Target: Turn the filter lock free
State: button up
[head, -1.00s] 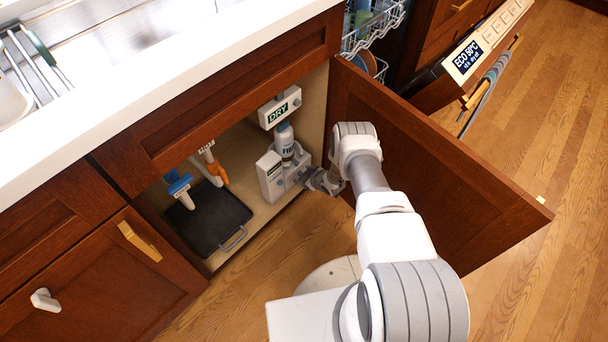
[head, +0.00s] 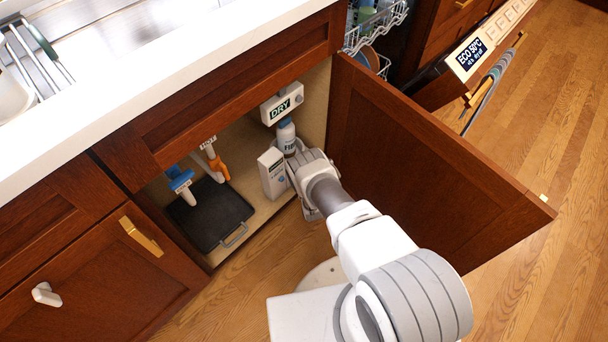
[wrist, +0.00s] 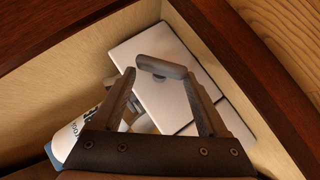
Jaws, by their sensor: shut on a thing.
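The filter bottle (head: 286,138), white and blue with a partly hidden label, stands in the open cabinet under the DRY display. In the wrist view the bottle (wrist: 75,137) lies at the left, tilted in the picture. My gripper (wrist: 160,75) points at a pale flat housing (wrist: 165,97). A grey rounded bar (wrist: 160,67), seemingly the filter lock, sits between its fingertips, and the fingers are shut on it. In the head view my wrist hides the fingers and the lock.
The DRY display box (head: 282,104) hangs above the bottle. A white box (head: 271,174) stands left of my wrist. A black tray (head: 213,214) and blue and orange handled valves (head: 180,181) are further left. The open cabinet door (head: 430,165) stands close on the right.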

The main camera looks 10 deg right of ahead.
jog(key=shift+n+t+h, duration=0.3)
dwell(0.5)
jog(key=o, duration=1.3)
jog(key=shift+c, duration=0.2)
jog(key=shift+s, duration=0.15)
